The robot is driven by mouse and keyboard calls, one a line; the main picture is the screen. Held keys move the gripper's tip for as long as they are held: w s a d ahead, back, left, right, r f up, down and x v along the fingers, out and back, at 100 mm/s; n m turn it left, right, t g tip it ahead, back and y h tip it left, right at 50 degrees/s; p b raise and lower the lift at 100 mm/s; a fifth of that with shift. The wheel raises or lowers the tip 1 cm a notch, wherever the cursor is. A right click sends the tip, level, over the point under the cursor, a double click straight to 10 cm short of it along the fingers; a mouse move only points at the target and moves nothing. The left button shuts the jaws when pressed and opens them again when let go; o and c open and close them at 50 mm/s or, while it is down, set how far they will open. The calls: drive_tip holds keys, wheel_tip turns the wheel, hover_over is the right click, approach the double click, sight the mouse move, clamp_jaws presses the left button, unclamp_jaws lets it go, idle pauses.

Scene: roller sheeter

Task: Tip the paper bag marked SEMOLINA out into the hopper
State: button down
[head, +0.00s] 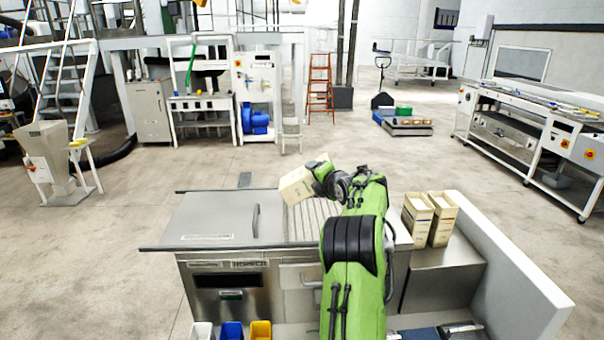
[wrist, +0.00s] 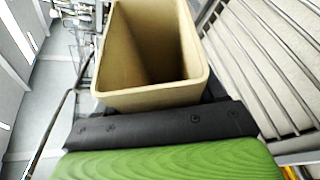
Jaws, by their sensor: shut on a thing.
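My gripper (head: 322,177) is shut on a cream paper bag (head: 297,184) and holds it tilted above the slatted grate (head: 314,218) of the steel machine. In the wrist view the open bag (wrist: 150,98) sits against the black bar of my gripper, mouth toward the camera. Its inside looks bare and shadowed; I see no contents, though the bottom is dark. Print on the bag is too small to read, so I cannot confirm SEMOLINA. The grate, apparently over the hopper, also shows at the right of the wrist view (wrist: 262,62).
Two similar open bags (head: 417,222) (head: 443,220) stand upright on a steel stand (head: 440,270) at the right, beside a pale low wall (head: 510,265). A flat lid with a handle (head: 225,217) covers the machine's left side. White, blue and yellow bins (head: 231,331) sit in front.

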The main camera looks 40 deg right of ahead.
drive_tip(key=r+n+g+h+p, duration=0.1)
drive_tip(key=n, duration=0.1)
drive_tip(key=w+a+r+n+g+h+p, duration=0.1)
drive_tip(key=r+n, duration=0.1)
drive_tip(key=r+n+g+p, duration=0.1)
drive_tip(key=n+p, duration=0.1)
drive_tip(key=shift+w+a+r+h, duration=0.15)
drive_tip(key=shift+a+r+h, duration=0.25)
drive_tip(key=shift+w+a+r+n+g+h, duration=0.15)
drive_tip(key=shift+r+n+g+h, duration=0.4)
drive_tip(key=shift+n, duration=0.45)
drive_tip(key=shift+d+f, duration=0.1)
drive_tip(key=shift+d, duration=0.1)
